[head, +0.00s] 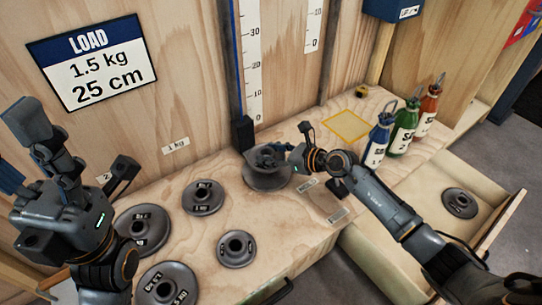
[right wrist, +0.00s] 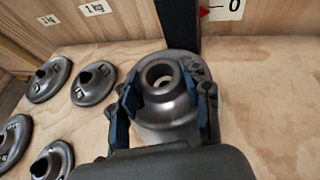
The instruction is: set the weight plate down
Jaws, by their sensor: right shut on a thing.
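A dark grey weight plate (head: 267,181) with a raised, holed hub is at the back of the wooden bench (head: 300,235), by the foot of the left ruler. My right gripper (head: 274,154) is shut on it. In the right wrist view, the blue-padded fingers of the gripper (right wrist: 165,105) stand on either side of the hub of the weight plate (right wrist: 177,108). The plate looks roughly level, at or just above the bench; I cannot tell whether its underside touches. My left gripper (head: 40,140) is raised at the far left, away from the plates; its finger opening is unclear.
Several other plates lie on the bench to the left, the nearest one (head: 236,248) close by. A yellow-outlined square (head: 346,125) is clear. Blue (head: 377,142), green (head: 403,130) and red (head: 427,112) bottles stand right. An open drawer (head: 420,180) holds another plate (head: 460,203).

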